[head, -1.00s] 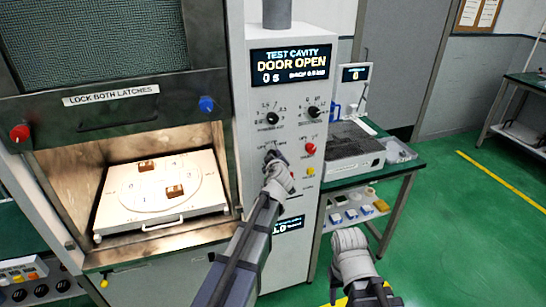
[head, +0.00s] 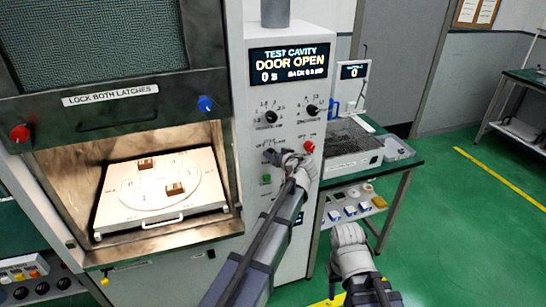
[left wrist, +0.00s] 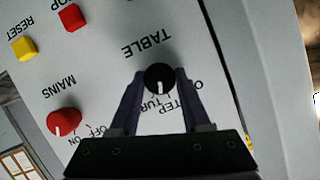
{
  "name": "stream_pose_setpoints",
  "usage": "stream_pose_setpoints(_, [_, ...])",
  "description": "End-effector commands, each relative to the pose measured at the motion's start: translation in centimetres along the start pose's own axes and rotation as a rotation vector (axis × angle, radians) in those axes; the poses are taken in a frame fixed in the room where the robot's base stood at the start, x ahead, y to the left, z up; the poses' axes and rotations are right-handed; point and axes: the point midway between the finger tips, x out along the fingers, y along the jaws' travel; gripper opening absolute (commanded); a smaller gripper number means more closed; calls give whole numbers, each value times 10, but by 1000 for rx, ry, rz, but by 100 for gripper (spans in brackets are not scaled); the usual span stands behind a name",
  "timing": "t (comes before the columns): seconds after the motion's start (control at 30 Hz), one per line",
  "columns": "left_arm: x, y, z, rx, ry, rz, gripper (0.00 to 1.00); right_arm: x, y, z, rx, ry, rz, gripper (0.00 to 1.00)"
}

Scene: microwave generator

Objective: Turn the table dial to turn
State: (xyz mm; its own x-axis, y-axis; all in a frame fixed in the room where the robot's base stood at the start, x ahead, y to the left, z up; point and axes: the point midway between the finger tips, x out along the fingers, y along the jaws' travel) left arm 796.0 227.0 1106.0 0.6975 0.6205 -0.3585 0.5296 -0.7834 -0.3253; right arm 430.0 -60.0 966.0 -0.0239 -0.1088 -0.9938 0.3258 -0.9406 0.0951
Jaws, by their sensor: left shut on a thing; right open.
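The table dial (left wrist: 159,78) is a black knob with a white pointer line, under the word TABLE on the grey panel. In the left wrist view its line points down the picture, towards the STEP and TURN lettering. My left gripper (left wrist: 158,92) has its dark fingers closed on both sides of this knob. In the head view my left gripper (head: 282,158) is against the control panel and hides the dial. My right gripper (head: 348,236) is open and empty, low in front of the green bench.
The cavity is open, with a white tray (head: 112,203) bearing two small brown blocks. The display (head: 289,62) reads DOOR OPEN. A red MAINS knob (left wrist: 64,122), a red button (left wrist: 72,17) and a yellow RESET button (left wrist: 25,47) lie near the dial.

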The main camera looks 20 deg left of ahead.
Motion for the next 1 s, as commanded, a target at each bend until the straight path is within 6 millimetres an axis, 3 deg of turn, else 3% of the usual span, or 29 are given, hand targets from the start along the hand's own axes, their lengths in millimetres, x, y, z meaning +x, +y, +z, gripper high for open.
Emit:
stream_pose_setpoints(0.5, [0, 4, 4, 338, -8, -139, 0, 18, -2, -1, 0, 0, 0, 50])
stream_pose_setpoints(1.0, [-1, 3, 2, 432, -9, -177, 0, 22, -2, -1, 0, 0, 0, 50])
